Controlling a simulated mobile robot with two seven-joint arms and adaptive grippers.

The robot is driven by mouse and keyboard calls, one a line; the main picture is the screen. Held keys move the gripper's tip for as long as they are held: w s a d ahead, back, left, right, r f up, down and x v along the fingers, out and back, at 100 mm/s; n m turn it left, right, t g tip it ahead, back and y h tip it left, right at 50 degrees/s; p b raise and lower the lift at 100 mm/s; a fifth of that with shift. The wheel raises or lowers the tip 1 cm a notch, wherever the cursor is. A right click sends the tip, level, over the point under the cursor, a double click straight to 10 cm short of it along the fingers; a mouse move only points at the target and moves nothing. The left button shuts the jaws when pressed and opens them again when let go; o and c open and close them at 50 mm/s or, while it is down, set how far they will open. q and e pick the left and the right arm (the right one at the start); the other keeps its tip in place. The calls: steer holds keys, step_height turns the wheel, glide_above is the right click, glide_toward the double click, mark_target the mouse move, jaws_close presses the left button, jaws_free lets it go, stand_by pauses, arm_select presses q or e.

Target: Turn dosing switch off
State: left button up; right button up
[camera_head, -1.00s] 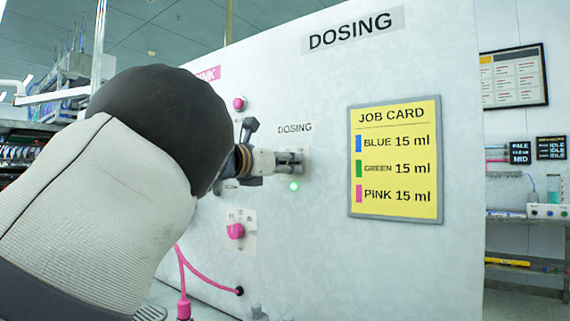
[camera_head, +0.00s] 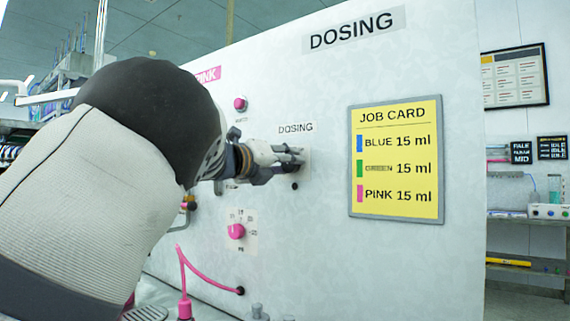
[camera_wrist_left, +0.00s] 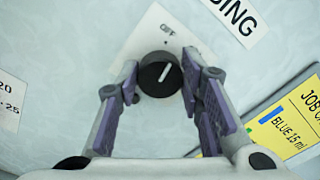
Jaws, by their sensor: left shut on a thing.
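The dosing switch is a round black knob (camera_wrist_left: 152,80) with a white pointer line, on a pale plate on the white panel. In the left wrist view its line points up and slightly right, close to the dot under the word OFF (camera_wrist_left: 167,29). My left gripper (camera_head: 292,158) is shut on the knob, one finger on each side. In the head view the gripper mostly hides the knob against its plate (camera_head: 306,162) under the DOSING label. The small lamp (camera_head: 294,186) below the plate is dark. My right gripper is in neither view.
A yellow job card (camera_head: 395,160) is fixed to the panel right of the switch. A pink button (camera_head: 240,104) and a pink dial (camera_head: 236,231) are to the left. A pink hose (camera_head: 207,278) runs into the panel below.

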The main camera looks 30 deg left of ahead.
arm_select(q)
steer(key=shift+n, duration=1.7)
steer(key=o, duration=1.2)
steer(key=s, duration=0.8)
steer(key=s+a, duration=0.1)
steer(key=s, duration=0.3)
steer(key=shift+f, duration=0.1)
